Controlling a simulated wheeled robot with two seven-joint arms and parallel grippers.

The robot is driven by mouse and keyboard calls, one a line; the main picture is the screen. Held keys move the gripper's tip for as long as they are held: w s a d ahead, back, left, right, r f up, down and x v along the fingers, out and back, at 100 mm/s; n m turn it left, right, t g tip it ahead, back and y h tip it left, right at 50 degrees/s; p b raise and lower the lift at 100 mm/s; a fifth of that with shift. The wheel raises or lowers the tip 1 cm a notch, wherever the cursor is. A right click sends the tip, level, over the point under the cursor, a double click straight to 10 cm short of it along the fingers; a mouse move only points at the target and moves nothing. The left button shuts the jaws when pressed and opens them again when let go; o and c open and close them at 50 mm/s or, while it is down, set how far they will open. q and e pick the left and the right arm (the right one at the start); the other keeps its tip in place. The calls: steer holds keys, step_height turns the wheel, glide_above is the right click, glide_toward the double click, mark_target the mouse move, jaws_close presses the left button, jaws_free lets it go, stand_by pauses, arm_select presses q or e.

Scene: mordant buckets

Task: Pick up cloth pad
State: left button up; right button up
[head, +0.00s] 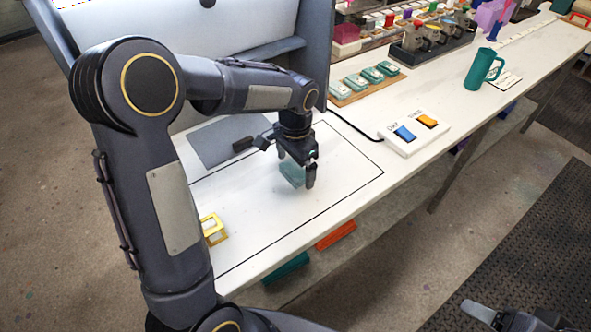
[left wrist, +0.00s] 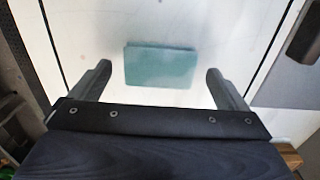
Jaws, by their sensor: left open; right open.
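The cloth pad is a flat teal rectangle (head: 291,173) on the white table, inside the black outlined area. My left gripper (head: 298,170) points down over it and partly hides it. In the left wrist view the whole pad (left wrist: 161,66) lies between the two spread fingers, with clear white table on both sides. The left gripper is open and holds nothing; I cannot tell how high its fingertips are above the table. My right gripper (head: 515,319) shows only in part at the bottom right, open, away from the table.
A grey plate (head: 220,140) lies behind the pad. A yellow frame (head: 213,230) sits near the left of the outline.

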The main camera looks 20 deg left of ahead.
arm_select(q)
steer(key=shift+f, duration=0.35)
steer(key=shift+c, duration=0.5)
steer(key=c, duration=0.9)
steer(key=shift+r, duration=0.1)
steer(key=shift+c, duration=0.2)
